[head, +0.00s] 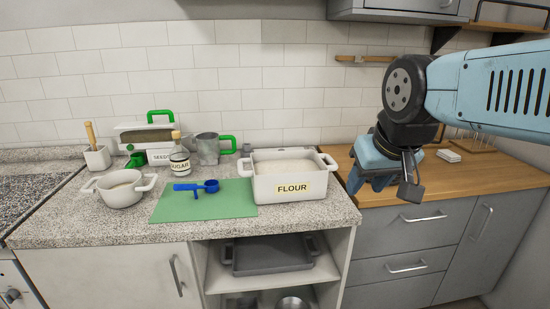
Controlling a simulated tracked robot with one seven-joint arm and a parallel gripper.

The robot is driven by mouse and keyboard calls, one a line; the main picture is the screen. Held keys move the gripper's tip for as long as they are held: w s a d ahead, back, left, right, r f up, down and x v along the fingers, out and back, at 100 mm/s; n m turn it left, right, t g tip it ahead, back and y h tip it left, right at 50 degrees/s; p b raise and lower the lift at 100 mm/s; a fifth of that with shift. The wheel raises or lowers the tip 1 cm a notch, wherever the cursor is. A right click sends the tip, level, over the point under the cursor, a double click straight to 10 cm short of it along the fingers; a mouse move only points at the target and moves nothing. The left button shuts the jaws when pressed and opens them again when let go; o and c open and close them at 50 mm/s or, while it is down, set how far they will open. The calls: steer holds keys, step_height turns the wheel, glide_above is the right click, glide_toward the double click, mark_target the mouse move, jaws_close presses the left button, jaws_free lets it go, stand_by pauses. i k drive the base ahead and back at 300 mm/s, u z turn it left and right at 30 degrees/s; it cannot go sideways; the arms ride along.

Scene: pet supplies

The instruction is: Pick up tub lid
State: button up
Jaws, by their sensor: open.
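No part is clearly marked as the tub lid. The white tub labelled FLOUR (292,186) stands open on the granite counter, with pale contents showing. A flat dark grey piece with end handles (272,255) lies on the shelf under the counter; I cannot tell whether it is the lid or a tray. My gripper (383,184) is open and empty, pointing down in front of the wooden counter, right of the tub and apart from it.
A blue scoop (196,187) lies on a green mat (165,208). A white pot (121,190), a sugar jar (180,163), a metal jug with a green handle (207,149) and a seeds box (160,156) stand left.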

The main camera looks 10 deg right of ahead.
mark_target(286, 176)
steer(key=u, duration=0.4)
steer(key=i, duration=1)
steer(key=z, duration=0.45)
